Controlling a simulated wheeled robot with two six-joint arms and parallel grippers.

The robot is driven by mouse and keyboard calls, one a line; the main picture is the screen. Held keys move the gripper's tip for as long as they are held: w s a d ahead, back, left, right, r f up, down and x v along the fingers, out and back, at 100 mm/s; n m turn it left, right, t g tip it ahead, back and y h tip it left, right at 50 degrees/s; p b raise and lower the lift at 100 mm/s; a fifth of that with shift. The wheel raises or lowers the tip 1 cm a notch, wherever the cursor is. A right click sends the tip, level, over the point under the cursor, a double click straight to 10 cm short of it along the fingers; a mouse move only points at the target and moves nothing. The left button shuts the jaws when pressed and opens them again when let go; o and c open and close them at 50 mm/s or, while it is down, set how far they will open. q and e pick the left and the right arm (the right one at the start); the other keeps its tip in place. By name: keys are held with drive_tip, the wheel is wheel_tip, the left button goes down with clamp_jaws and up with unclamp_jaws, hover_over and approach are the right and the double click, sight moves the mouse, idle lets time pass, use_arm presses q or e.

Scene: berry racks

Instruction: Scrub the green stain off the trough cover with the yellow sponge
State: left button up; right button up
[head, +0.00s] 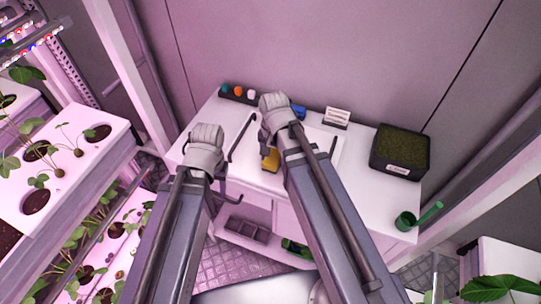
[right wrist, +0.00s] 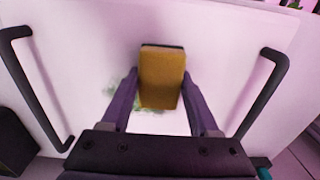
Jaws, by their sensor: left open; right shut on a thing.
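The yellow sponge (right wrist: 162,78) is between the fingers of my right gripper (right wrist: 162,95), which is shut on it. The sponge also shows in the head view (head: 270,159), partly hidden by my right arm. The white trough cover (right wrist: 85,65) lies below it, with a dark handle at each side. A faint green stain (right wrist: 115,100) shows on the cover just left of the sponge and partly behind the gripper's left finger. I cannot tell whether the sponge touches the cover. My left gripper (head: 232,180) is open and empty at the counter's left front; its fingers are mostly hidden.
On the white counter (head: 370,205), a dark box of green material (head: 400,152) stands at the right, near a green cup (head: 407,220). A small sign (head: 337,117) and a rack with coloured round items (head: 238,93) stand at the back. A planted rack (head: 60,190) is at the left.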

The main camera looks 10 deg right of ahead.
drive_tip(key=shift+s+d, duration=0.3)
drive_tip(key=shift+w+d, duration=0.5)
drive_tip(key=shift+w, duration=0.2)
drive_tip(key=shift+w+d, duration=0.35)
drive_tip(key=shift+w, duration=0.2)
drive_tip(key=shift+w+d, duration=0.3)
drive_tip(key=shift+w, duration=0.2)
drive_tip(key=shift+w+d, duration=0.5)
drive_tip(key=shift+w, duration=0.3)
drive_tip(key=shift+w+d, duration=0.5)
drive_tip(key=shift+w, duration=0.25)
drive_tip(key=shift+s+d+r, duration=0.1)
drive_tip(key=shift+s+d, duration=0.4)
drive_tip(key=shift+d, duration=0.25)
